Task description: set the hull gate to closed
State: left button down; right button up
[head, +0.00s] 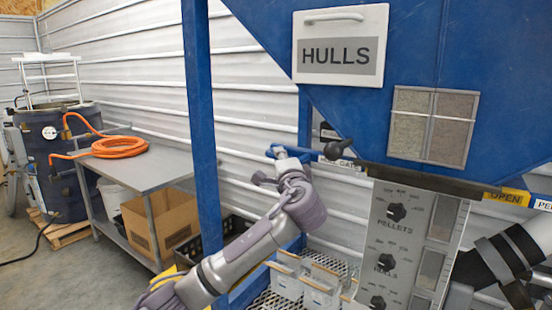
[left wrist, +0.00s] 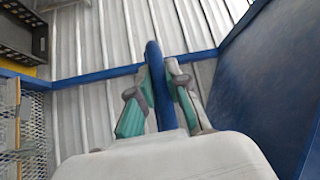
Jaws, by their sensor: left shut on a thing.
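The blue hopper (head: 430,50) carries a HULLS sign (head: 340,55). Below it, a partly covered label reading "GAT" (head: 347,164) sits beside a dark knob (head: 338,149). My left gripper (head: 288,152) is just left of this knob, under the hopper's sloping side. In the left wrist view, its fingers (left wrist: 155,90) are shut on a blue bar (left wrist: 153,65) with a rounded end. I take this bar to be the hull gate handle, but its link to the gate is hidden. My right gripper is not in view.
A panel with PELLETS and HULLS dials (head: 385,240) stands right of my left arm. A yellow OPEN tag (head: 508,197) is at the right. A blue post (head: 199,100) stands left of the gripper. A bench (head: 155,175) with an orange hose (head: 120,147) is farther left.

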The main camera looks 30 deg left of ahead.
pick_arm(q)
jog(key=c, duration=1.4)
grip_release()
jog(key=shift+d+f, duration=0.2)
jog(key=shift+o, duration=1.3)
jog(key=shift+d+r, duration=0.15)
jog(key=shift+d, duration=0.05)
jog(key=shift+a, duration=0.1)
jog(key=shift+s, duration=0.3)
jog(key=v, duration=1.1)
jog(key=shift+d, duration=0.35)
jog(key=shift+s, duration=0.1)
